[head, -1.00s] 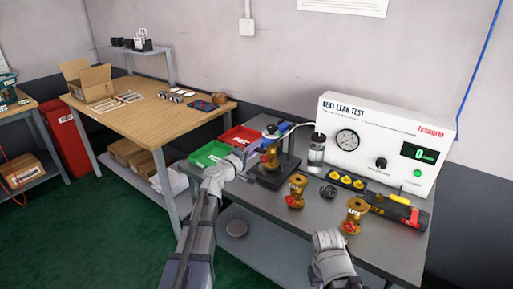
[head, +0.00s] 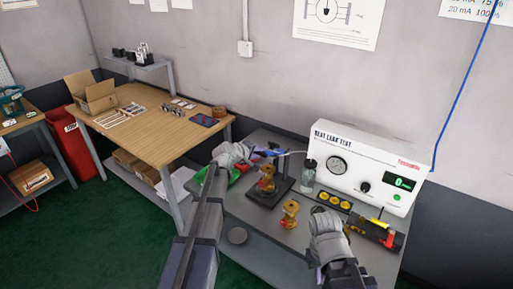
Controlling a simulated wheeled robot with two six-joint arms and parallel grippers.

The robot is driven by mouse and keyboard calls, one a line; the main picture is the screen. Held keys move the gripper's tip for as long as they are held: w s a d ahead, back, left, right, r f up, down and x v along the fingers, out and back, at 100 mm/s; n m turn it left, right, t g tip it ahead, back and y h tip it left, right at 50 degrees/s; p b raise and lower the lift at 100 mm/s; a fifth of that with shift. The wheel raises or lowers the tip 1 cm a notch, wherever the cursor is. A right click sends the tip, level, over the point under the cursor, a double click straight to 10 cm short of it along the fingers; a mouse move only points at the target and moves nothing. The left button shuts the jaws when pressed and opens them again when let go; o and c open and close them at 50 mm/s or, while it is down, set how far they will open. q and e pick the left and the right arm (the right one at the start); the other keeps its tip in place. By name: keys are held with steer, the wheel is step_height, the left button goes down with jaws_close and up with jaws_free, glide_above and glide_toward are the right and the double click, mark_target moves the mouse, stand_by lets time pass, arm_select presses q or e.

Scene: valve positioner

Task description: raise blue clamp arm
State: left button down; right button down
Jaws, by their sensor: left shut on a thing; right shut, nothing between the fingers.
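The blue clamp arm (head: 270,153) is on the test stand at the near table's back left. Its blue end lies at my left gripper (head: 250,152), which is shut on it; the fingers partly hide the grip. A brass valve (head: 266,181) stands upright on the stand's black base (head: 262,195), below the clamp arm. The dark post (head: 286,166) rises behind it. My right gripper (head: 319,212) is shut and empty over the table's front right, right of a second brass valve (head: 289,212).
The seat leak test box (head: 365,165) stands at the back of the grey table, with a small bottle (head: 308,175) beside it. A yellow-knobbed block (head: 334,200) and a black-and-red tool (head: 375,232) lie before it. A green tray (head: 234,175) is partly hidden by my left arm.

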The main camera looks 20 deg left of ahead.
arm_select(q)
steer(key=w+d+r+g+y+p, duration=0.1)
steer(key=w+d+r+g+p, duration=0.3)
steer(key=w+r+p, duration=0.6)
steer(key=shift+w+d+r+y+p, duration=0.25)
steer(key=shift+w+d+y+p, duration=0.2)
steer(key=shift+w+p, duration=1.7)
steer(key=shift+s+p, duration=0.55)
steer(key=c, duration=0.8)
jaws_free()
steer(key=shift+c, duration=0.2)
steer(key=shift+o, duration=0.2)
steer(key=shift+w+f+g, duration=0.2)
steer(key=shift+w+g, duration=0.05)
steer(key=shift+g, duration=0.05)
steer(key=shift+s, duration=0.1)
